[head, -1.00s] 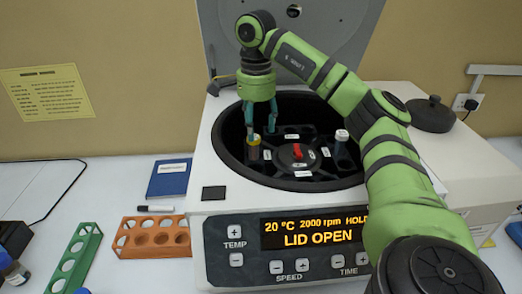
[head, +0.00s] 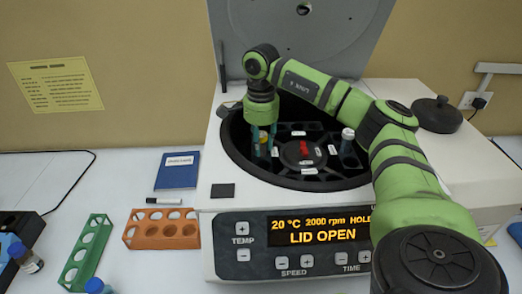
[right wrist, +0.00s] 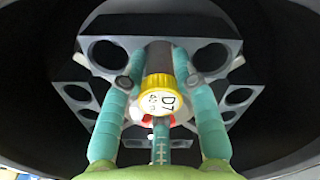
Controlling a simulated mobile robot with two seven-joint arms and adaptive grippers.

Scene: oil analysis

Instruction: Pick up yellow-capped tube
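The yellow-capped tube (right wrist: 158,97) stands in the middle of the right wrist view, with "D7" on its cap and a dark body beyond it. In the head view the tube is mostly hidden by my fingers. My right gripper (head: 264,150) reaches down into the open centrifuge bowl at the left of the rotor. In the right wrist view its teal fingers (right wrist: 160,62) close in on both sides of the tube body, past the cap, and look shut on it. The tube appears to be still at its rotor slot. My left gripper is not in view.
The centrifuge (head: 226,219) has its lid raised behind my arm. The red rotor knob (head: 304,148) is close to the gripper. Orange (head: 134,232) and green (head: 102,229) racks lie on the left bench.

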